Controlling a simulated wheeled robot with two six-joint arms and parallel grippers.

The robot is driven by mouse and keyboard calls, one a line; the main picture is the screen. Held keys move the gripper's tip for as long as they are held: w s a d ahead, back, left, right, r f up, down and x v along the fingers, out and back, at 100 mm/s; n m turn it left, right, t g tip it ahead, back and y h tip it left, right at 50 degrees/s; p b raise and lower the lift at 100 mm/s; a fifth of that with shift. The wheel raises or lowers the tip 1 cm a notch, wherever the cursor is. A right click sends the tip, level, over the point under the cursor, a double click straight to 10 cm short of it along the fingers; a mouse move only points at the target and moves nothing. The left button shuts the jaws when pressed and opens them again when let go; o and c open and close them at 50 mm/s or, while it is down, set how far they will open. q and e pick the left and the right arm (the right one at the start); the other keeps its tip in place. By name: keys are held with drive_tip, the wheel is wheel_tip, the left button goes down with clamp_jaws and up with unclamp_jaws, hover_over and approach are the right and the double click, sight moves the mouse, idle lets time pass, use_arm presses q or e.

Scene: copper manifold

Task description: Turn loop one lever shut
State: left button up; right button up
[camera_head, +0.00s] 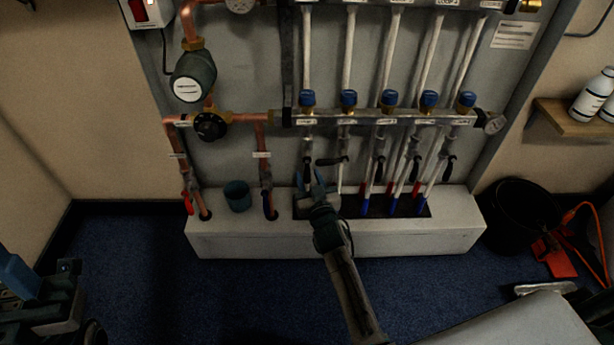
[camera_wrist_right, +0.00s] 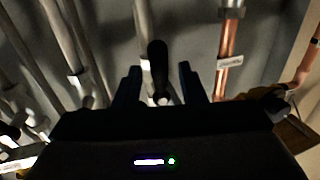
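The loop one lever (camera_head: 308,167) is a black handle hanging below the leftmost valve of the lower manifold bar. It points down, roughly in line with its pipe. My right gripper (camera_head: 310,181) is just below and in front of it. In the right wrist view the black lever (camera_wrist_right: 158,68) stands between my two spread fingers (camera_wrist_right: 158,84), with gaps visible on both sides. The right gripper is open. My left gripper (camera_head: 45,290) is at the lower left, away from the manifold; its finger opening is unclear.
The loop two lever (camera_head: 333,160) sits sideways close to the right of my gripper. More black levers (camera_head: 380,166) hang farther right. A red-handled valve (camera_head: 188,203) and a dark cup (camera_head: 238,195) are left, above a white box ledge (camera_head: 350,240). A black bucket (camera_head: 518,215) stands right.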

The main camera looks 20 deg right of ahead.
drive_tip(key=shift+w, duration=1.1)
clamp_jaws()
drive_tip(key=shift+d, duration=0.1)
